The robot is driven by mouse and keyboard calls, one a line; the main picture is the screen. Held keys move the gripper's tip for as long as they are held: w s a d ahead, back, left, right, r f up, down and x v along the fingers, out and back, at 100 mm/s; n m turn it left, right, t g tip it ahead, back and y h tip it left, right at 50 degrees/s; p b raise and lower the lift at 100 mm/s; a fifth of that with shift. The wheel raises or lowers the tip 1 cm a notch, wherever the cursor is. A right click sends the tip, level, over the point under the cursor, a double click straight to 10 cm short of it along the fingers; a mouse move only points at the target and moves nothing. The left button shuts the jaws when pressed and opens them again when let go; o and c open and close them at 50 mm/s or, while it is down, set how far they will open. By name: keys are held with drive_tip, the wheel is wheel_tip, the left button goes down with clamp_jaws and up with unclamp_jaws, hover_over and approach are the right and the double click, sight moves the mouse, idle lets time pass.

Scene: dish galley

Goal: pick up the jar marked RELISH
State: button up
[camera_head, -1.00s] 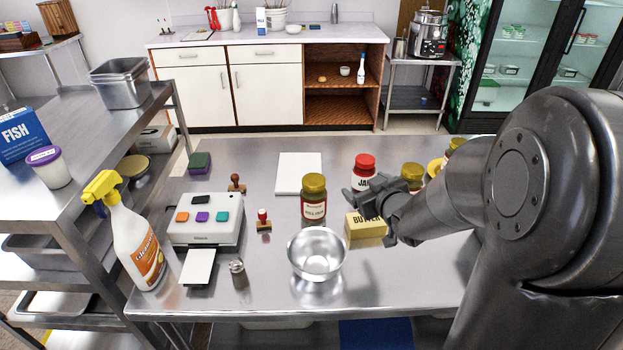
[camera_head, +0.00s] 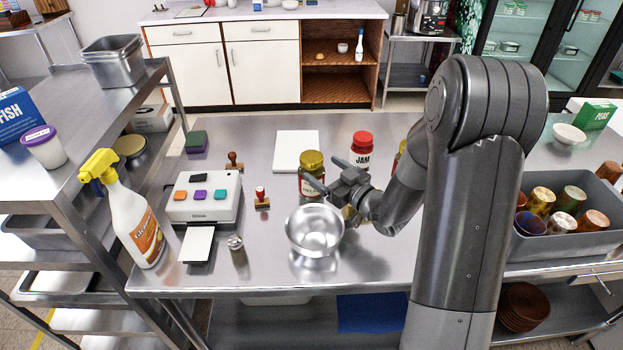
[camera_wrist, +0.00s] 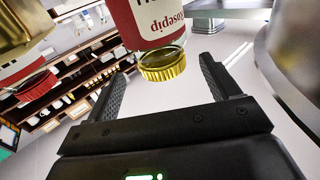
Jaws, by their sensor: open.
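A red-lidded jar marked JAM (camera_head: 362,155) stands behind my gripper. Another gold-lidded jar (camera_head: 399,158) is mostly hidden by my arm.
A metal bowl (camera_head: 314,230) stands close in front of the jar and gripper. A yellow box (camera_head: 350,214) is mostly hidden behind my gripper. A label printer (camera_head: 205,197), stamps and a spray bottle (camera_head: 133,217) are left. A grey bin of cups (camera_head: 575,245) is right.

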drive_tip(key=shift+x, duration=2.75)
drive_tip(key=shift+r, duration=0.2)
drive_tip(key=shift+c, duration=0.4)
clamp_jaws()
